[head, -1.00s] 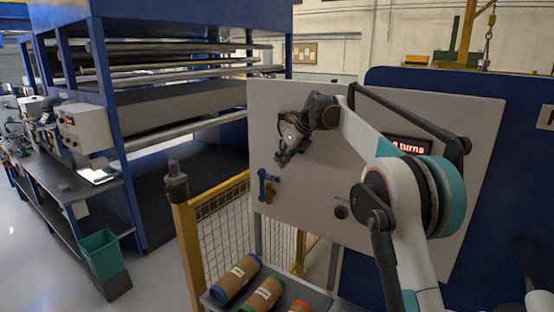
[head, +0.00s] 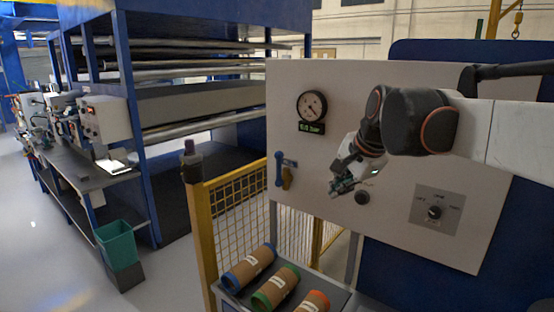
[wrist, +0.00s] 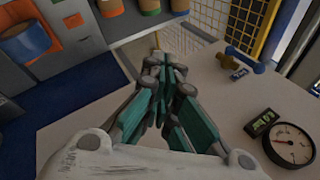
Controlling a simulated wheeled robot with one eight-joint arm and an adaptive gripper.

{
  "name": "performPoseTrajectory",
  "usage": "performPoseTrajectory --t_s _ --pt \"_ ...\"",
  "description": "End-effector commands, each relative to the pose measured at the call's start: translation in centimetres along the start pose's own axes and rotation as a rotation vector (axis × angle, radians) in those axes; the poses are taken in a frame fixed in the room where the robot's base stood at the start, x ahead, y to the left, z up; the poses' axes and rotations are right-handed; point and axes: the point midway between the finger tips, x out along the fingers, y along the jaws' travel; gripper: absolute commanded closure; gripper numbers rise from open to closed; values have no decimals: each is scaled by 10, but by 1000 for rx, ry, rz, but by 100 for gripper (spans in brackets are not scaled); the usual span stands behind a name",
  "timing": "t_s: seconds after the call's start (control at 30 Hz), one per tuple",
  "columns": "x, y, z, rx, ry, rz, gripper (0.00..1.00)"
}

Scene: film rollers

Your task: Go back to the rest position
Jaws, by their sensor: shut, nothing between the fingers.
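My gripper (head: 343,187) hangs in front of the pale control panel (head: 320,160), just left of a round dark knob (head: 362,198) in the head view. In the wrist view its teal fingers (wrist: 165,72) are together with nothing between them. My arm reaches in from the right side of the head view, and its upper part runs out of the picture. A pressure gauge (head: 312,105) with a small digital display (head: 311,128) is on the panel, and the gauge also shows in the wrist view (wrist: 291,144).
A rotary selector (head: 435,212) is at lower right. Several film rolls (head: 275,287) lie on a shelf beside a yellow mesh fence (head: 235,205).

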Motion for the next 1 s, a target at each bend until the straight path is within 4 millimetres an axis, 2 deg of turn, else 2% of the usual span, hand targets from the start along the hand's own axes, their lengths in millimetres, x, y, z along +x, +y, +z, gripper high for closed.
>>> performPoseTrajectory --t_s 0.03,0.33,0.5,0.6,0.7,0.8,1.0 --pt "2 26 7 -68 13 1 100" --pt "9 158 42 -531 94 23 100" --pt "26 237 62 -791 136 52 100" --pt "39 278 71 -929 156 70 100" --pt "50 309 78 -1038 171 88 100" --pt "57 328 83 -1110 180 101 100" --pt "60 339 85 -1157 186 109 100"
